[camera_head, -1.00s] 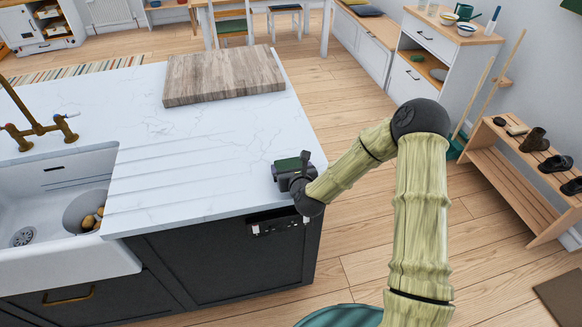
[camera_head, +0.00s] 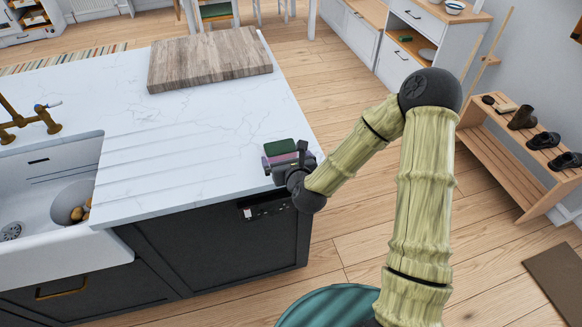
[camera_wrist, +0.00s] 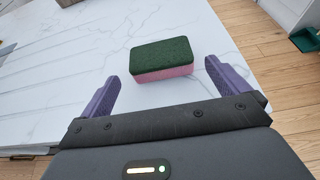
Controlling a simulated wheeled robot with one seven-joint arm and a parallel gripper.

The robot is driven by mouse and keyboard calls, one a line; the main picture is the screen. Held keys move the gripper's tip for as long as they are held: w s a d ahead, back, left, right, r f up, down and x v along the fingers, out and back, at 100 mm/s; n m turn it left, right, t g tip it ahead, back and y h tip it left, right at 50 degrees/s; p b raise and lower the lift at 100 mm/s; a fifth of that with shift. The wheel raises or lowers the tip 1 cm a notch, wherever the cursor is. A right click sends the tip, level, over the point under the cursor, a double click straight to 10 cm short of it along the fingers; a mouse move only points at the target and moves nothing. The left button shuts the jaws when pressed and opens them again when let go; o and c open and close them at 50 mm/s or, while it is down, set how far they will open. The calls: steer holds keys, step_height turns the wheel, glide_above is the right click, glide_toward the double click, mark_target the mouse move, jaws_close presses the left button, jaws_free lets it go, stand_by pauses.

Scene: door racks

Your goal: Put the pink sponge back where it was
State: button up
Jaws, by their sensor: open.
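The pink sponge (camera_wrist: 163,60) has a dark green scouring top and pink sides. It lies flat, green side up, on the white marble counter near its right front corner; it also shows in the head view (camera_head: 280,147). My gripper (camera_wrist: 163,83) is open, its purple fingers to the left and right of the picture. The sponge lies just beyond the fingertips, in line with the gap, and I see clear counter around it. In the head view my gripper (camera_head: 284,162) is low over the counter's edge, partly hiding the sponge's near side.
A wooden board (camera_head: 210,63) lies at the back of the counter (camera_head: 190,125). A white sink (camera_head: 45,190) holding a bowl is at the left. A shoe rack (camera_head: 500,150) stands at the right. Floor is clear between the counter and rack.

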steer(key=v, duration=0.5)
steer(key=shift+s+r, duration=0.1)
steer(key=shift+s, duration=0.15)
stand_by(0.4)
steer(key=s+d+r+n+g+h, duration=0.2)
steer(key=s+d+n+g, duration=0.3)
steer(key=n, duration=1.1)
steer(key=s+d+r+n+g+h, duration=0.1)
steer(key=s+d+r+n+g, duration=0.2)
steer(key=s+d+n, duration=0.6)
steer(key=s+n+g, duration=0.2)
steer(key=n, duration=0.5)
steer(key=shift+d+r+n+h, duration=0.3)
steer(key=shift+d+n+h, duration=0.1)
